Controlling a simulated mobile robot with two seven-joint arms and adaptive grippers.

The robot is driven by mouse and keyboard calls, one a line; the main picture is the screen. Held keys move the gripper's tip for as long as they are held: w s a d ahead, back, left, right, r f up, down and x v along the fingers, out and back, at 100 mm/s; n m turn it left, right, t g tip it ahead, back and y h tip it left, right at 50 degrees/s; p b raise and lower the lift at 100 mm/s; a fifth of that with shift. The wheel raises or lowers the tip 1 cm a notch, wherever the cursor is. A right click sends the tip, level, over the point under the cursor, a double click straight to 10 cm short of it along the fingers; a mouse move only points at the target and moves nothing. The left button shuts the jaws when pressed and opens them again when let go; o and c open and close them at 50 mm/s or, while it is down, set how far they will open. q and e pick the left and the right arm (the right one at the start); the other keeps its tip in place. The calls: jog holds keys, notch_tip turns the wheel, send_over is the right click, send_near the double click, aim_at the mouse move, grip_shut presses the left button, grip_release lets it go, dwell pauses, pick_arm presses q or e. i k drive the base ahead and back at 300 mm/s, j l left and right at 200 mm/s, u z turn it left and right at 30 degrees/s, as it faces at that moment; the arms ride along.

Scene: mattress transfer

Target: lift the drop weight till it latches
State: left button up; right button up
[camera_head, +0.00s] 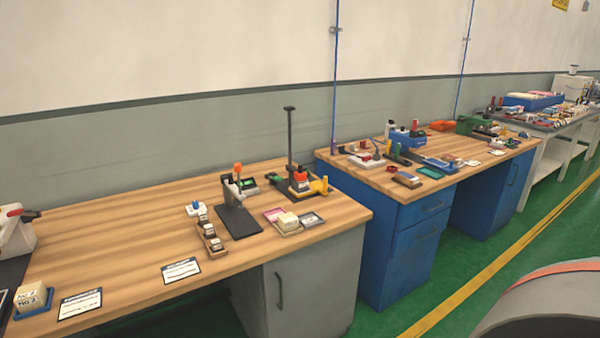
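A test stand with a tall black post (290,138) stands near the back right of the nearer wooden bench. A small red and white block (300,179) sits low beside the post; it may be the drop weight, but it is too small to be sure. A yellow lever-like part (318,187) is at the stand's base. No latch can be made out. Neither of my grippers is in view.
The nearer bench (130,226) has a clear middle left. Small weights in a wooden rack (209,236), trays, printed cards (180,270) and cream blocks (32,297) lie on it. A blue bench (400,240) with several tools stands to the right.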

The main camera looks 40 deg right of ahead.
aim_at(299, 175)
jog(key=i+l, duration=0.1)
jog(key=l, duration=0.3)
jog(key=i+l, duration=0.1)
jog(key=l, duration=0.35)
jog(key=i+l+z, duration=0.1)
jog(key=l, duration=0.3)
